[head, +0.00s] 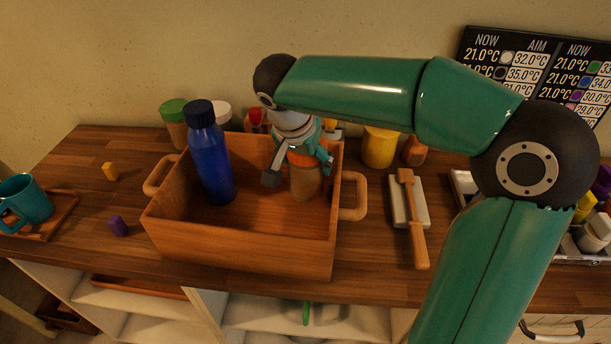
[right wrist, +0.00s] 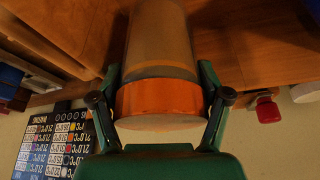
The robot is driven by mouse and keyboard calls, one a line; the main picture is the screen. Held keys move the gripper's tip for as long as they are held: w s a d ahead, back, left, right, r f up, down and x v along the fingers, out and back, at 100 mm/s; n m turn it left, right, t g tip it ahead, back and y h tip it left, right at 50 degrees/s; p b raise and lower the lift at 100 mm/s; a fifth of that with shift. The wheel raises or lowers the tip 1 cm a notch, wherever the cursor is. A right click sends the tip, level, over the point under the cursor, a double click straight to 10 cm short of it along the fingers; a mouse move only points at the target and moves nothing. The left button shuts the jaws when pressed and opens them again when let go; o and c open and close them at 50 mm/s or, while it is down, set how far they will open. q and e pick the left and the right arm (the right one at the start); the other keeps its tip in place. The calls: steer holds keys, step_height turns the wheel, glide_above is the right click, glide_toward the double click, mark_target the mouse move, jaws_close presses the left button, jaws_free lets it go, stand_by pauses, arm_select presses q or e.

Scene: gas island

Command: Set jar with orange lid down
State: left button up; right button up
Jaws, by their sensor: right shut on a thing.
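The jar with the orange lid (head: 306,184) is upright inside the right part of a wooden crate (head: 238,248) in the head view. My right gripper (head: 299,170) reaches down from above and is shut around the jar at its lid. In the right wrist view, the orange lid (right wrist: 158,100) sits between the two fingers and the clear jar body (right wrist: 158,40) extends beyond it. I cannot tell whether the jar's base touches the crate floor. My left gripper is not in view.
A blue bottle (head: 211,155) stands in the crate's left part, with bare floor between it and the jar. A teal mug (head: 28,199) is at far left. A wooden utensil (head: 412,220) lies right of the crate. Several jars stand behind.

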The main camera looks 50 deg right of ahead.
steer(key=shift+f, duration=2)
steer(key=shift+f+b, duration=0.1)
steer(key=shift+b, duration=0.2)
steer(key=o, duration=1.3)
steer(key=p+v, duration=0.1)
steer(key=v, duration=1.1)
